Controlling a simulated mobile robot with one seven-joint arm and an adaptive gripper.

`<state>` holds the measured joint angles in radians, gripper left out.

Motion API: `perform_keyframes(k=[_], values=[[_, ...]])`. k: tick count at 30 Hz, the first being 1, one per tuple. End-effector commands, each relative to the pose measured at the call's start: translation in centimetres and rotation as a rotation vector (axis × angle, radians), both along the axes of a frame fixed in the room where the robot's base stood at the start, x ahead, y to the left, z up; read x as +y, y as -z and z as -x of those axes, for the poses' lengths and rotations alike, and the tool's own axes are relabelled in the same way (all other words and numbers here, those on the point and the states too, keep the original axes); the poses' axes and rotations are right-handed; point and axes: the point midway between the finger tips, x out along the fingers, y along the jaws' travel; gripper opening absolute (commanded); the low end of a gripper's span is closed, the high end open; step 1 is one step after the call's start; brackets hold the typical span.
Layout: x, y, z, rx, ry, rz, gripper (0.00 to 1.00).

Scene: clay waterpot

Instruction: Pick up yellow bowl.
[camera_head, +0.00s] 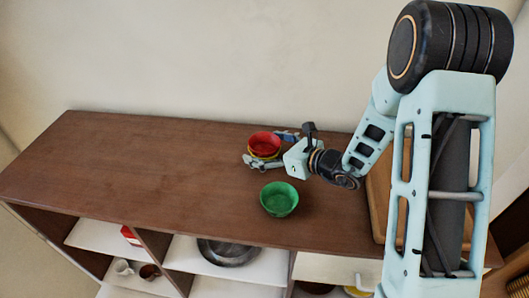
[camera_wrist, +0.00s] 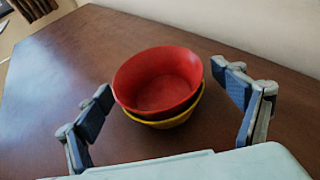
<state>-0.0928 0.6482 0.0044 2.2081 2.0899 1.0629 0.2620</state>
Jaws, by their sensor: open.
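The yellow bowl (camera_head: 266,156) is on the brown cabinet top, beneath a red bowl (camera_head: 264,142) stacked in it. In the wrist view, only a curved strip of the yellow bowl (camera_wrist: 178,120) shows under the red bowl (camera_wrist: 158,82); the red bowl hides its inside. A dark band shows between them; I cannot tell if it is shadow or another bowl. My gripper (camera_wrist: 162,88) is open, with one blue-padded finger on each side of the stack and gaps between fingers and bowls. My gripper also shows around the stack in the head view (camera_head: 266,149).
A green bowl (camera_head: 279,199) stands on the cabinet top (camera_head: 150,175), in front of the stack. A wooden board or tray (camera_head: 378,190) is at the right, partly behind my arm. The left half of the top is clear. A wall rises behind.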

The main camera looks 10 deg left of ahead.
Motion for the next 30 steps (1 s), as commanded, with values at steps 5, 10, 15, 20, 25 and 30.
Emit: perform_keyframes(k=[5, 10, 15, 20, 25, 30], values=[[0.0, 0.0, 0.0, 0.0, 0.0, 0.0, 0.73], [0.0, 0.0, 0.0, 0.0, -0.001, 0.0, 0.55], [0.0, -0.1, 0.0, -0.001, -0.001, -0.001, 0.43], [0.0, -0.1, 0.0, -0.001, -0.001, -0.001, 0.43], [-0.1, -0.7, -0.1, -0.002, -0.002, -0.001, 0.43], [-0.5, -2.4, -0.3, -0.003, -0.003, -0.001, 0.43]])
